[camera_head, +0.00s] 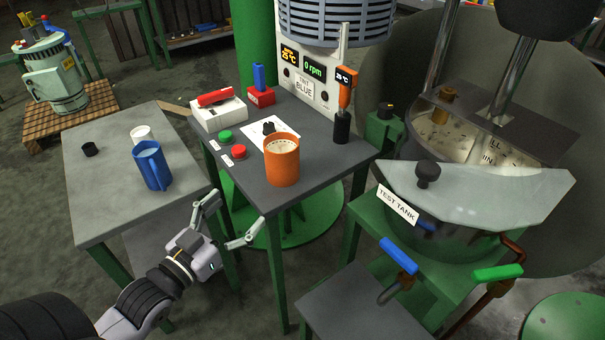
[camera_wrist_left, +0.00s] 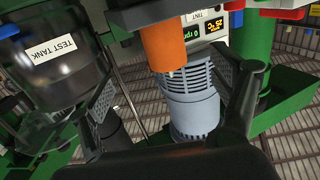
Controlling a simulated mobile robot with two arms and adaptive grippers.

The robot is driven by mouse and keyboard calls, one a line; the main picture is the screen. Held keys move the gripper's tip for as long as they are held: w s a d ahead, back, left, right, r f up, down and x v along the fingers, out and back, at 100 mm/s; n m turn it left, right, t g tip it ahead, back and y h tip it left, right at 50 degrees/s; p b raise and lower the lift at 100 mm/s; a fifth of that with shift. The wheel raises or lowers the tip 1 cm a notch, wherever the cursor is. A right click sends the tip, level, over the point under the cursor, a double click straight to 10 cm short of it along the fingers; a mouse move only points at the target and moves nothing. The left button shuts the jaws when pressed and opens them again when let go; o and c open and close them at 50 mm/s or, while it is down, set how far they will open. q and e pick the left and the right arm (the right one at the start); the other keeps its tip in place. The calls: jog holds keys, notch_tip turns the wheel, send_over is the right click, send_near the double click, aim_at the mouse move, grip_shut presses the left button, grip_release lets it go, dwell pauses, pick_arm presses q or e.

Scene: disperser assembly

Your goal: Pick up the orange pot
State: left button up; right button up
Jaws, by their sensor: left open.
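The orange pot (camera_head: 282,163) stands upright on the dark grey table in the head view, near its front right part. Its inside looks pale and speckled. In the left wrist view, which is turned upside down, the orange pot (camera_wrist_left: 164,46) shows at the top middle. My left gripper (camera_head: 232,219) is open and empty, in front of the table's left front edge and lower left of the pot, apart from it. Its two fingers spread at the sides of the left wrist view (camera_wrist_left: 172,98). My right gripper is not in view.
Red button (camera_head: 239,152), green button (camera_head: 225,137) and a paper card (camera_head: 257,132) lie close behind the pot. An orange-handled probe (camera_head: 346,95) stands right of it. A blue jug (camera_head: 153,166) is on the left table. The test tank (camera_head: 440,195) is at the right.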

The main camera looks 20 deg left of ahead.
pick_arm(q)
send_near(274, 171)
jog(key=w, duration=0.5)
jog(key=w+d+p, duration=0.1)
jog(key=w, duration=0.2)
jog(key=shift+f, duration=0.1)
jog(key=shift+w+d, duration=0.1)
jog(key=shift+w, duration=0.4)
jog(key=w, duration=0.4)
jog(key=shift+w+d+p, duration=0.25)
jog(key=shift+w+p, duration=0.1)
jog(key=shift+p, duration=0.05)
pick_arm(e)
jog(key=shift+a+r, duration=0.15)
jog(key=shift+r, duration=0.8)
pick_arm(q)
jog(key=shift+s, duration=0.1)
jog(key=shift+c, duration=0.6)
jog(key=c, duration=1.2)
jog(key=shift+c, duration=0.5)
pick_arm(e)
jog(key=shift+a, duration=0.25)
